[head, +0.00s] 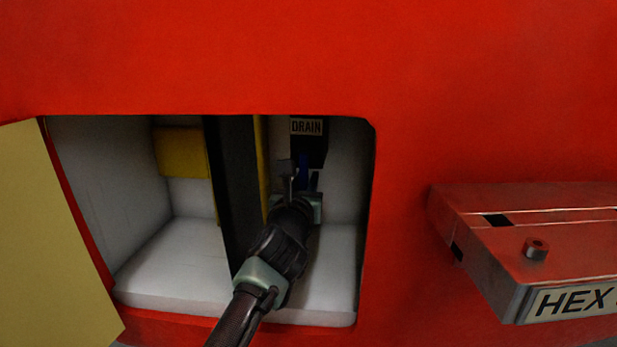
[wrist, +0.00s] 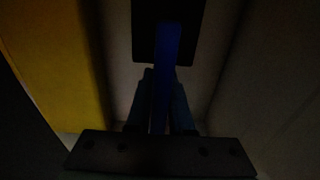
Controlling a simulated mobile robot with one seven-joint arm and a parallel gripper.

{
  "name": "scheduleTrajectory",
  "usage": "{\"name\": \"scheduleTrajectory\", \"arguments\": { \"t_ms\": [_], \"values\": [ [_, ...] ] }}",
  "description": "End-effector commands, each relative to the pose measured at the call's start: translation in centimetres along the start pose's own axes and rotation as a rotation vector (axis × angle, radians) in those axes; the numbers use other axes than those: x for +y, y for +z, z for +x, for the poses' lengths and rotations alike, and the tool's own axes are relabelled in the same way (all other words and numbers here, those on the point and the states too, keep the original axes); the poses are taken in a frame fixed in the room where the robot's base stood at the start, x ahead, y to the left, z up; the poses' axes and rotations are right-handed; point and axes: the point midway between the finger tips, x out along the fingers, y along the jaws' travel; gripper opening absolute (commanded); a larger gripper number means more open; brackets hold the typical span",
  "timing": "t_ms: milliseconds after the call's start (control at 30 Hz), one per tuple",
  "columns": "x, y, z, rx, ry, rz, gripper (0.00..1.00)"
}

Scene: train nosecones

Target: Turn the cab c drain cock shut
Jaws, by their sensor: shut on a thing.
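The drain cock shows as a blue handle (head: 304,168) below a dark plate with a label reading DRAIN (head: 307,127), inside the opening in the red wall. In the wrist view the blue handle (wrist: 167,60) hangs down from a dark block (wrist: 143,35) and runs between my fingers. My gripper (wrist: 160,100) is shut on the handle; in the head view my gripper (head: 303,183) reaches into the recess from below. The handle's lower end is hidden by my gripper. The wrist view is very dark.
A black upright panel (head: 232,180) and a yellow part (head: 182,152) stand left of my gripper. The recess has pale walls and a pale floor (head: 180,265). A yellowish door (head: 50,240) hangs open at left. A red box marked HEX (head: 535,225) juts out at right.

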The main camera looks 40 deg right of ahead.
Motion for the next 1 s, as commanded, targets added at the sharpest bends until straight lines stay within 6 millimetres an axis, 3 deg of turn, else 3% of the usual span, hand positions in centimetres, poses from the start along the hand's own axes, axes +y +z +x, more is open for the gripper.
{"name": "scheduleTrajectory", "arguments": {
  "t_ms": [367, 400, 533, 833, 1000],
  "values": [
    [0.2, -0.1, 0.0, 0.001, 0.003, 0.01, 0.0],
    [0.2, -0.1, 0.0, 0.001, 0.003, 0.01, 0.27],
    [0.1, 0.0, 0.0, 0.0, 0.002, 0.009, 0.5],
    [0.1, 0.1, -0.1, -0.001, 0.001, 0.007, 0.5],
    [0.2, 0.1, -1.1, 0.0, 0.002, 0.007, 0.5]
  ]
}}
